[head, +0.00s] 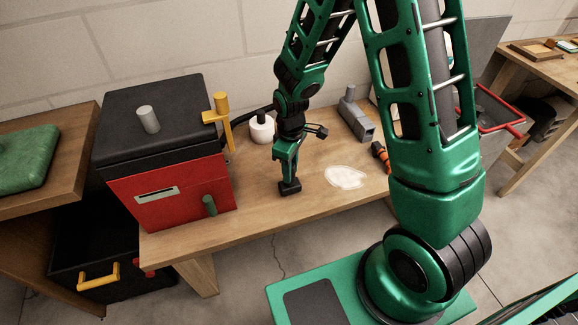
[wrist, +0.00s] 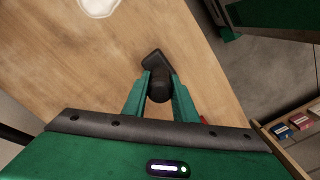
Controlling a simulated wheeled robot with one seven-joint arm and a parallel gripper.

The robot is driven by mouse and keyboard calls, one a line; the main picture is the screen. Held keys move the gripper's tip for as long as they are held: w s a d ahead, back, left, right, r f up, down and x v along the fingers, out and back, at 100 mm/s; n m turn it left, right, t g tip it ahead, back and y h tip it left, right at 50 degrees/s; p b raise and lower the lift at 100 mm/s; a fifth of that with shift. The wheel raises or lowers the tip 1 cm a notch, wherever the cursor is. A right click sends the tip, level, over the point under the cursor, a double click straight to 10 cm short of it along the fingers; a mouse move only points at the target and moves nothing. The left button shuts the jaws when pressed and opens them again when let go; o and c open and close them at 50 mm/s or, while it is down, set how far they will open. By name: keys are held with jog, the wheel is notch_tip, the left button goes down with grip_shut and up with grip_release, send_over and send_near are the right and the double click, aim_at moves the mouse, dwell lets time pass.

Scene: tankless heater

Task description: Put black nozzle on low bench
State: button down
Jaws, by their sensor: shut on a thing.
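The black nozzle (head: 290,188) is between the fingers of my gripper (head: 287,168), which is shut on it and points down over the front part of the wooden bench (head: 262,207). In the wrist view, the nozzle (wrist: 153,60) shows its round end between the two green fingertips (wrist: 158,88), and its flat, angled part reaches ahead over the wood. The nozzle is at or very near the bench top; I cannot tell whether it touches.
A red and black box (head: 165,190) stands to the left, with a yellow fixture (head: 222,115). A white bottle (head: 261,130), grey metal part (head: 355,115), orange-black tool (head: 380,156) and pale patch (head: 346,177) are around. Bare wood surrounds my gripper.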

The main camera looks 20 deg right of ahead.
jog(key=shift+f, duration=0.4)
dwell(0.7)
jog(key=c, duration=1.4)
grip_release()
jog(key=shift+o, duration=0.2)
notch_tip(320, 180, up, 11)
jog(key=shift+f, duration=0.2)
